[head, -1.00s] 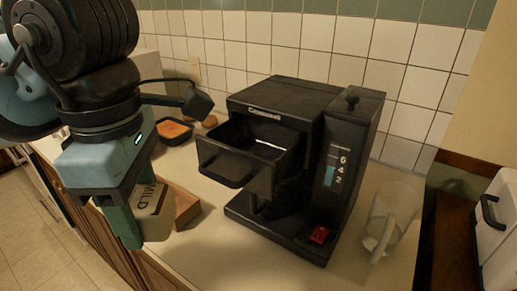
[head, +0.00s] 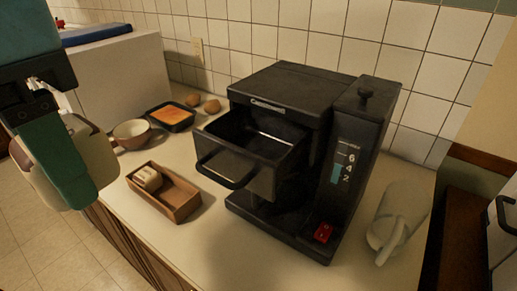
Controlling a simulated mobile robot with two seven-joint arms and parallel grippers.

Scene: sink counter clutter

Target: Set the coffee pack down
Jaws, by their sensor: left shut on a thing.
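The coffee pack (head: 97,152) is cream-coloured and shows at the left of the head view, partly hidden behind a green finger. My left gripper (head: 60,165) is shut on it and holds it up near the counter's left front edge. The label side of the pack is not visible. My right gripper is not in view.
The black coffee maker (head: 345,130) stands mid-counter with its basket drawer (head: 235,160) pulled out. A wooden tray (head: 185,205) holds a small pale object (head: 148,178). A bowl (head: 131,137), a black dish (head: 157,116) with orange contents, and brown eggs (head: 212,105) lie behind.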

